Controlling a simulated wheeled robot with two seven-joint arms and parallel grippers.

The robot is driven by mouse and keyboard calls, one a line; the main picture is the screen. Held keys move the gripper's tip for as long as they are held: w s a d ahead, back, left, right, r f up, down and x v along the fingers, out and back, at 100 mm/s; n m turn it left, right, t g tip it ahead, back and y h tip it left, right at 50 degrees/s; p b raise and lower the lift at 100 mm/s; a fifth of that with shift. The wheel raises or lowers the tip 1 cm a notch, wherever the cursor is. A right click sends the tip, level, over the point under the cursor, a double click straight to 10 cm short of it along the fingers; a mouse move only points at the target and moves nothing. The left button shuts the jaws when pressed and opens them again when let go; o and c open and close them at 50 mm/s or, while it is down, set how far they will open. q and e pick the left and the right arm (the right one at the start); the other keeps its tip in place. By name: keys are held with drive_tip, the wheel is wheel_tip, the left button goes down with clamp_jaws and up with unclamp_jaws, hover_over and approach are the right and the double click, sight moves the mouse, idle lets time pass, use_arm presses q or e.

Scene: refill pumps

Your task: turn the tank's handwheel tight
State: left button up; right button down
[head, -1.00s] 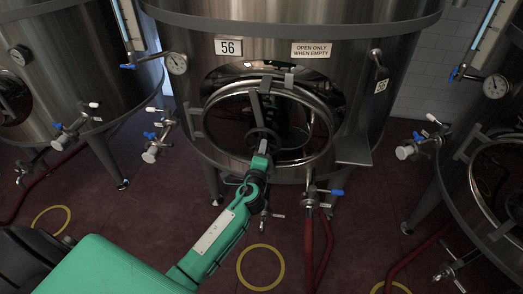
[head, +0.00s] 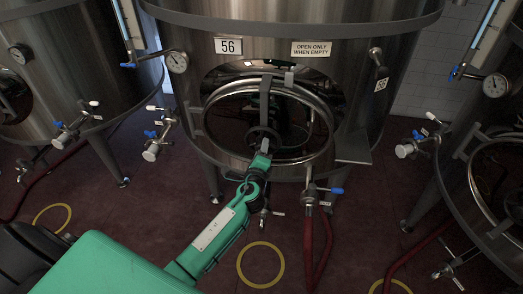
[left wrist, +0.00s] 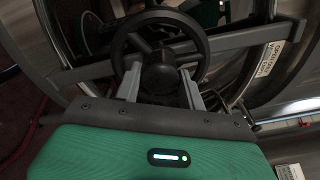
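The tank (head: 300,30) numbered 56 stands in the middle of the head view. Its oval manway door (head: 225,130) is crossed by a dark bar that carries the black handwheel (head: 258,132). My left gripper (head: 264,143) is at the handwheel from the front and partly hides it. In the left wrist view the handwheel (left wrist: 203,45) is a black ring with spokes and a thick hub (left wrist: 158,70). My left gripper's two grey fingers (left wrist: 160,80) are apart, one on each side of the hub, over the lower rim. I cannot tell whether they touch it. My right gripper is out of view.
A valve with a blue handle (head: 312,192) and a red hose (head: 308,240) sits below the door. A small shelf (head: 352,150) juts out at its right. Other tanks (head: 60,60) stand on both sides. A yellow ring (head: 260,266) marks the floor.

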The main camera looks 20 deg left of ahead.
use_arm(q)
drive_tip(key=shift+o, duration=1.3)
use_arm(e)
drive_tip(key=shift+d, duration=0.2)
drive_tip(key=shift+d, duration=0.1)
use_arm(q)
drive_tip(key=b+v, duration=0.3)
drive_tip(key=v, duration=1)
drive_tip(key=shift+s, duration=0.4)
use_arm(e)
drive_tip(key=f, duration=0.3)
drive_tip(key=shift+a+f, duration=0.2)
